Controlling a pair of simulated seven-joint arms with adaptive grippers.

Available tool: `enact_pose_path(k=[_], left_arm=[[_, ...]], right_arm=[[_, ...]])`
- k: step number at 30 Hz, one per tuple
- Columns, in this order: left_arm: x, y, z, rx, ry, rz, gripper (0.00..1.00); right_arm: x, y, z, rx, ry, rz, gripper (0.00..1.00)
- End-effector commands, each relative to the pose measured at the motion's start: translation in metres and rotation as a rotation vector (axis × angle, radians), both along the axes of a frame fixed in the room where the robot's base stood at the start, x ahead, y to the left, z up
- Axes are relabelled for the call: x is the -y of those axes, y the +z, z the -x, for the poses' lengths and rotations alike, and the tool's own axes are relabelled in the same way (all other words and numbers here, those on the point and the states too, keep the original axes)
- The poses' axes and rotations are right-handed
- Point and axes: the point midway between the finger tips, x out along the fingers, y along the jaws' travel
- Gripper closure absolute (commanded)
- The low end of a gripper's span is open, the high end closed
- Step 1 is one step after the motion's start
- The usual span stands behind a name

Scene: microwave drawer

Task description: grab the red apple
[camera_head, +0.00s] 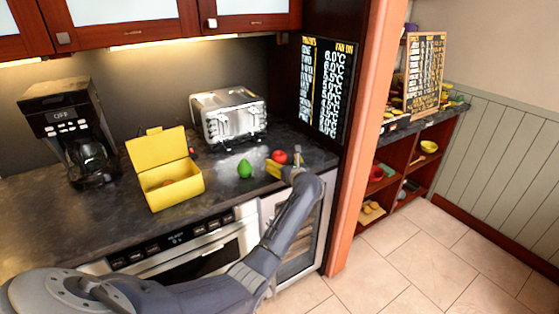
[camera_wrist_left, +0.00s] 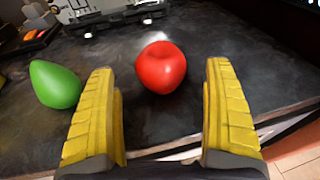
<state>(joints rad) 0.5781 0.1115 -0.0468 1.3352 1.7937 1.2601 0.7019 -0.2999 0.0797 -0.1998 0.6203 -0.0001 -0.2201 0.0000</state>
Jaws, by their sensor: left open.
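The red apple (camera_head: 279,156) sits on the dark countertop near its right end in the head view. In the left wrist view the apple (camera_wrist_left: 161,67) lies ahead of the fingertips, centred between them and slightly left. My left gripper (camera_head: 275,168) reaches over the counter's front edge beside the apple. Its yellow ridged fingers (camera_wrist_left: 163,100) are spread wide with nothing between them. My right gripper is in neither view.
A green pear-shaped fruit (camera_head: 245,169) stands left of the apple, outside the left finger. A silver toaster (camera_head: 228,116) is behind. An open yellow box (camera_head: 171,187) and a black coffee maker (camera_head: 66,130) stand further left. A dark menu board (camera_head: 325,88) rises behind right.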

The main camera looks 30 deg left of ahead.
Motion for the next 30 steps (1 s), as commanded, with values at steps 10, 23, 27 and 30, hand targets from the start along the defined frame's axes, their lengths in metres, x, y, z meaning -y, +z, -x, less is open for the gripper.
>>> enact_pose_path(k=[10,23,27,30], left_arm=[[-0.029,-0.005,-0.023,-0.002,0.001,-0.001,0.15],[-0.032,-0.007,-0.025,-0.002,0.001,0.0,0.22],[-0.032,-0.007,-0.025,-0.002,0.001,0.0,0.39],[-0.032,-0.007,-0.025,-0.002,0.001,0.0,0.5]], right_arm=[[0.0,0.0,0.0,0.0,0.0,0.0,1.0],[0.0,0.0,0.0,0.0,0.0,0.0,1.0],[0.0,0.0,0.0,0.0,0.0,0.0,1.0],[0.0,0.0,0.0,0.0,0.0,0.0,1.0]])
